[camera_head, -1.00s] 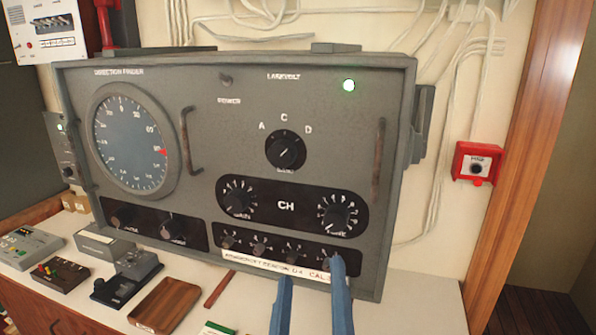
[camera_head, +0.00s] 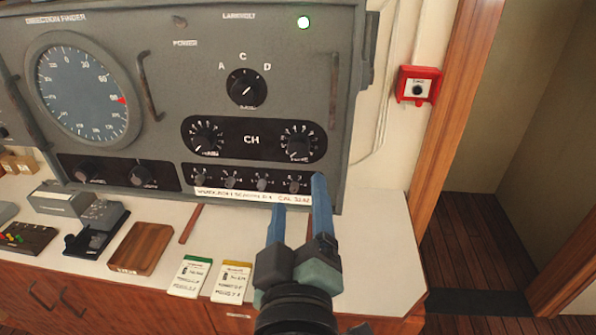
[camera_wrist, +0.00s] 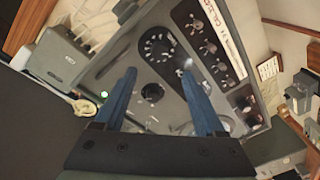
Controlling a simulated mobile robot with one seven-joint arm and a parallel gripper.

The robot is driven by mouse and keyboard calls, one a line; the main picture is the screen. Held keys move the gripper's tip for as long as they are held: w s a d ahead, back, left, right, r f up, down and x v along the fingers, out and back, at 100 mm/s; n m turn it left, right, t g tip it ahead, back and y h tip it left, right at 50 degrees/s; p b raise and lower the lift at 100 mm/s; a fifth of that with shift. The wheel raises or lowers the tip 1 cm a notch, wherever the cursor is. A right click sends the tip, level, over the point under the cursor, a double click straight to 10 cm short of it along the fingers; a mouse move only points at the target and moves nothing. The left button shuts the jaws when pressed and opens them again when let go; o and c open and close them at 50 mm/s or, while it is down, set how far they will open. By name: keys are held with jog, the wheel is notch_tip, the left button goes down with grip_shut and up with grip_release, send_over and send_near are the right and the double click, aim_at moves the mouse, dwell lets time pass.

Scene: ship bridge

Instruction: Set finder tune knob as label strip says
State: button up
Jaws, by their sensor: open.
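The grey direction finder (camera_head: 200,100) fills the upper left of the head view. Its black CH plate bears a left dial knob (camera_head: 206,138) and a right dial knob (camera_head: 298,142); their captions are too blurred to read surely. The right dial knob's pointer seems to aim lower left. In the wrist view this knob (camera_wrist: 158,47) lies between and beyond the fingertips.
Small knobs (camera_head: 262,184) line the plate above the strip. A selector knob (camera_head: 246,88) and vertical handle (camera_head: 335,95) are nearby. Two cards (camera_head: 191,276), a wooden tray (camera_head: 142,250) and a hand key (camera_head: 92,238) lie on the desk. The desk's right end (camera_head: 385,255) is clear.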

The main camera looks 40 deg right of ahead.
aim_at(298, 151)
jog(key=p+x, duration=0.3)
jog(key=x, duration=0.5)
jog(key=shift+w+d+r, duration=0.15)
jog(key=shift+w+d, duration=0.1)
jog(key=shift+d, duration=0.1)
jog(key=shift+p+x, duration=0.3)
jog(key=shift+x, duration=0.5)
grip_shut()
